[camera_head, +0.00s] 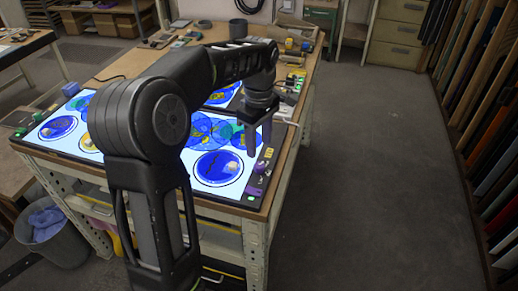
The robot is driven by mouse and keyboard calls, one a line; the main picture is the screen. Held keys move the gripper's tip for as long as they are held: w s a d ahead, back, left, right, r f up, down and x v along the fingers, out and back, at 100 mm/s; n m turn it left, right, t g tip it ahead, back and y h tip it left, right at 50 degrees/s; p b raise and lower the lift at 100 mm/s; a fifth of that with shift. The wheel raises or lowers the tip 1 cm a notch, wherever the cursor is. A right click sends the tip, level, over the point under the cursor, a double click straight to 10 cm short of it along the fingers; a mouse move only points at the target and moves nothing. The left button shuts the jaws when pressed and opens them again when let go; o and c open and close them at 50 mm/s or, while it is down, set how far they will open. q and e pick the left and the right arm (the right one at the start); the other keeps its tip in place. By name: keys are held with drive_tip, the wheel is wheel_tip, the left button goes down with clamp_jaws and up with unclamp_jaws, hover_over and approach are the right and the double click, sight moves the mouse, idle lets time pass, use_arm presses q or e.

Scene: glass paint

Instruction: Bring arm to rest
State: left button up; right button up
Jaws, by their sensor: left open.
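My left arm rises from the bottom of the view, bends at a large black joint and reaches over the workbench (277,196). My left gripper (259,149) hangs down at its end, fingers apart and with nothing seen between them. It is above the right part of the lit white panel (203,198), which bears blue, yellow and teal round glass designs. A blue disc (217,168) lies just left of and below the fingers. The arm hides the middle of the panel. My right gripper is not in view.
Small tools and bottles (293,46) crowd the back of the bench. A grey bin (52,232) with a blue cloth stands on the floor at the lower left. A rack of upright panels (490,110) lines the right. The grey floor (380,180) between is clear.

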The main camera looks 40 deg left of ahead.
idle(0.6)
use_arm(q)
drive_tip(key=w+m+t, duration=0.1)
drive_tip(key=w, duration=0.1)
drive_tip(key=w+d+f+m+t, duration=0.1)
drive_tip(key=w+m, duration=0.2)
drive_tip(key=shift+w+d+f+t, duration=0.15)
drive_tip(key=shift+w+f+t, duration=0.15)
drive_tip(key=shift+w+t, duration=0.1)
drive_tip(key=d+f+m+t+h, duration=0.1)
drive_tip(key=d+f+m, duration=0.4)
drive_tip(key=d+f, duration=0.4)
drive_tip(key=d+f+m+t+h, duration=0.1)
drive_tip(key=d+f+m, duration=0.4)
drive_tip(key=f, duration=0.6)
drive_tip(key=s+d+f+g, duration=0.1)
drive_tip(key=s+d+f, duration=0.4)
drive_tip(key=s, duration=0.4)
drive_tip(key=s+d+f+m+g+h, duration=0.1)
drive_tip(key=s+d+f, duration=0.3)
drive_tip(key=s, duration=0.4)
drive_tip(key=s+d+f+m+g+h, duration=0.1)
drive_tip(key=s+d+f+g, duration=0.1)
drive_tip(key=s+d+f, duration=0.3)
drive_tip(key=s+f, duration=0.1)
drive_tip(key=s, duration=0.3)
drive_tip(key=shift+s+d+f, duration=0.2)
drive_tip(key=shift+s+d, duration=0.1)
